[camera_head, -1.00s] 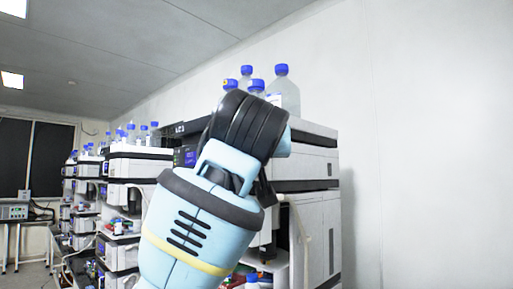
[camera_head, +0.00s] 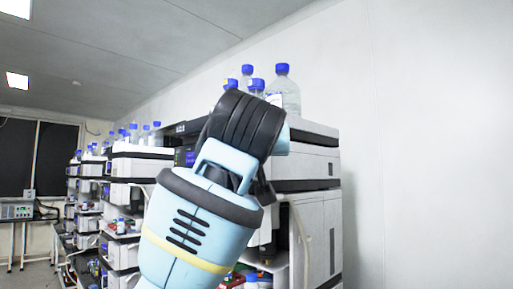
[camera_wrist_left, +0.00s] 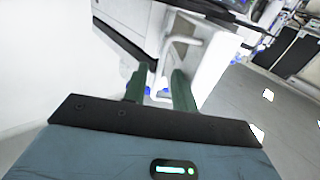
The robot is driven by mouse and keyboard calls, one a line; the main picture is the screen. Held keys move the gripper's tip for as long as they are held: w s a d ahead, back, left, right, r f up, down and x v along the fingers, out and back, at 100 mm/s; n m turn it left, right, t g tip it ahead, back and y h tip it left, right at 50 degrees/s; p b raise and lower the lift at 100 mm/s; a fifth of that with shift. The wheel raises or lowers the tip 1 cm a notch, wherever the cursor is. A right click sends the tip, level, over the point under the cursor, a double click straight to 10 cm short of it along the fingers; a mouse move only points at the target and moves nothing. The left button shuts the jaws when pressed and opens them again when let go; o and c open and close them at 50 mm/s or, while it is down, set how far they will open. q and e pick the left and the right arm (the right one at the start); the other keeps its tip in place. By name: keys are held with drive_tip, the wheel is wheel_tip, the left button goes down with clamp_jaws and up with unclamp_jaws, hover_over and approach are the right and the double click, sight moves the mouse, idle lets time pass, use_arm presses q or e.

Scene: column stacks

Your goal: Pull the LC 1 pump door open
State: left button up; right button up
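The nearest instrument stack (camera_head: 312,157) stands right of centre in the head view, with white modules and dark bands. My blue and black arm (camera_head: 205,215) covers much of its front, and I cannot read which module is the LC 1 pump. A pale upright strip (camera_head: 303,235) shows beside a dark opening low on the stack. In the left wrist view my left gripper (camera_wrist_left: 160,80) has two dark green fingers apart. White instrument parts (camera_wrist_left: 180,45) lie just beyond the tips; I cannot tell whether they touch. My right gripper is in neither view.
Bottles with blue caps (camera_head: 284,92) stand on top of the nearest stack. More stacks (camera_head: 130,170) run back on the left. A white wall (camera_head: 430,150) is on the right. Grey floor (camera_wrist_left: 235,115) is open right of the fingers in the wrist view.

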use_arm(q)
drive_tip(key=shift+d, duration=0.1)
drive_tip(key=s, duration=0.7)
drive_tip(key=shift+s, duration=0.4)
drive_tip(key=shift+d+f, duration=0.15)
